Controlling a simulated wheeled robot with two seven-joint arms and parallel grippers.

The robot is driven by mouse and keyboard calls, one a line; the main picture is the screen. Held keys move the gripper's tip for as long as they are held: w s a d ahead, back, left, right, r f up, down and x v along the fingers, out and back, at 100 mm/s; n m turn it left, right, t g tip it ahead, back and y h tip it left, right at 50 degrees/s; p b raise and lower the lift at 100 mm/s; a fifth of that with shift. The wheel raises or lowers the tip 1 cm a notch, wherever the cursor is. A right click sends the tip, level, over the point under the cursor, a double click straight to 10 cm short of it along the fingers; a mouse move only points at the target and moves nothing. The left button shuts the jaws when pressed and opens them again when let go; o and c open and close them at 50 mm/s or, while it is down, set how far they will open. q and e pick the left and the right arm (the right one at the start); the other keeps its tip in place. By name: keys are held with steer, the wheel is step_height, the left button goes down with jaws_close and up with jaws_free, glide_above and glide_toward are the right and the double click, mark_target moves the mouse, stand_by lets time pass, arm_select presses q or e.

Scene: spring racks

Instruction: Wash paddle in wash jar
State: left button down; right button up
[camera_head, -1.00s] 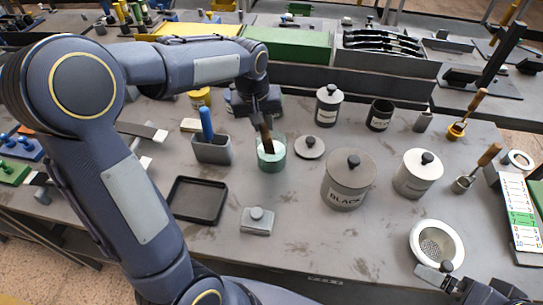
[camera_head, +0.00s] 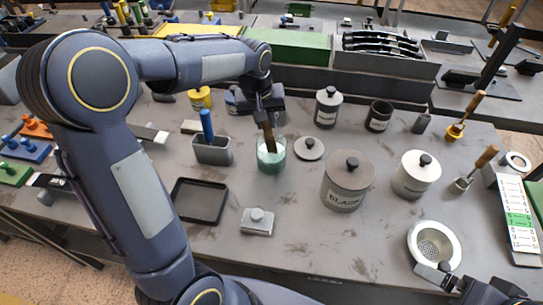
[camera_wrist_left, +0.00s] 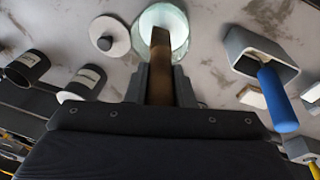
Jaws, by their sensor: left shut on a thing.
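The wash jar (camera_head: 271,161) is a clear glass with pale green liquid, standing open on the grey bench. My left gripper (camera_head: 267,113) is above the jar, shut on the brown handle of the paddle (camera_head: 269,138). The paddle points down, slightly tilted, with its lower end inside the jar. In the left wrist view the paddle (camera_wrist_left: 161,60) runs from between the fingers (camera_wrist_left: 160,84) into the jar (camera_wrist_left: 177,22). My right gripper (camera_head: 436,274) shows only in part at the lower right, near a white bowl with a strainer; its jaws are unclear.
A round lid (camera_head: 309,148) lies right of the jar. A grey holder (camera_head: 212,152) with a blue-handled tool stands on its left. The large "BLACK" canister (camera_head: 346,184) and a white canister (camera_head: 416,176) stand to the right. A black tray (camera_head: 199,202) lies in front left.

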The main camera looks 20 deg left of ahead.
arm_select(q)
steer(key=shift+w+p+v, duration=0.25)
steer(key=shift+p+v, duration=0.75)
steer(key=shift+v, duration=0.2)
steer(key=shift+w+p+v, duration=0.3)
steer(key=shift+p+v, duration=0.65)
steer(key=shift+v, duration=0.3)
steer(key=shift+w+p+v, duration=0.25)
steer(key=shift+p+v, duration=0.75)
steer(key=shift+v, duration=0.2)
steer(key=shift+d+r, duration=0.2)
steer(key=p+v, duration=0.2)
steer(key=w+p+v, duration=0.1)
steer(key=v, duration=0.1)
steer(key=shift+d+r+p, duration=0.1)
steer(key=shift+r+p, duration=0.25)
steer(key=shift+p, duration=0.05)
steer(key=shift+r, duration=0.65)
